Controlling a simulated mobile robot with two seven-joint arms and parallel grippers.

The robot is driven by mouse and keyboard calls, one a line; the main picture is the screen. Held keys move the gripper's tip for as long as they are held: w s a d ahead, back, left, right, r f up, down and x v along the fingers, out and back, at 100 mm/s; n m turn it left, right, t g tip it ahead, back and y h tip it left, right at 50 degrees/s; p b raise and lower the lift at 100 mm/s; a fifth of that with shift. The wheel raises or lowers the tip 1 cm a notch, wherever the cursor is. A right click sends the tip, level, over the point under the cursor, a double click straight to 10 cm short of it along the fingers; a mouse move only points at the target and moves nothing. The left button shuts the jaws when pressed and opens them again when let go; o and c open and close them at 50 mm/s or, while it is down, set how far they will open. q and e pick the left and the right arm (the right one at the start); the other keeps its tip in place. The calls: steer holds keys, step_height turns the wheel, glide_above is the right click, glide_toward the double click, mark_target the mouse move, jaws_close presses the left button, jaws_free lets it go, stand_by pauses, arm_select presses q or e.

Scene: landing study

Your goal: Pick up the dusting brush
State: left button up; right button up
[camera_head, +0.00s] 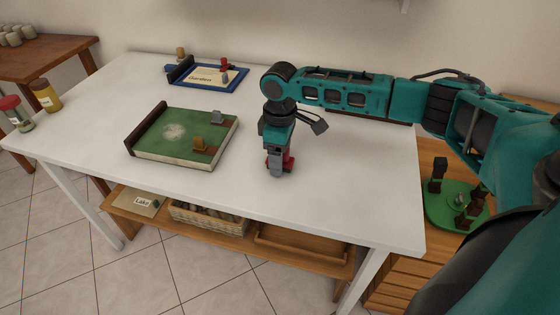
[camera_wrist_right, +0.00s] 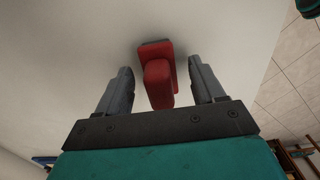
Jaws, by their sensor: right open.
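A small red block-like object with a dark edge, which I take to be the dusting brush (camera_wrist_right: 158,78), lies on the white table. It shows in the right wrist view between the two fingers, apart from both. In the head view only some of its red (camera_head: 289,162) shows beside the fingers. My right gripper (camera_head: 279,165) points down over it, low above the tabletop; its fingers also show in the wrist view (camera_wrist_right: 162,90), open on either side. The rest of the object is hidden by the gripper in the head view. My left gripper is not in view.
A green book-like board (camera_head: 185,135) with small grey and tan pieces lies left of the gripper. A blue-edged board (camera_head: 235,82) with a red-topped piece lies behind. Jars (camera_head: 45,95) stand at the left edge. The tabletop (camera_head: 350,180) right of the gripper is clear.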

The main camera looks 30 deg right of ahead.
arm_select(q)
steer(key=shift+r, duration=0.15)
arm_select(e)
steer(key=shift+c, duration=0.2)
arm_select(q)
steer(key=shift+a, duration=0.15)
arm_select(e)
steer(key=c, duration=1.1)
step_height(320, 180, up, 20)
steer(key=p, duration=0.4)
steer(key=shift+f, duration=0.2)
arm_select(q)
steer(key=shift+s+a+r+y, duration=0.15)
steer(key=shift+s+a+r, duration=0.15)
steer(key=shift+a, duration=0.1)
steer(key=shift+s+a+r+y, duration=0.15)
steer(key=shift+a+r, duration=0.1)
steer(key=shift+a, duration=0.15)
arm_select(e)
steer(key=shift+r, duration=0.2)
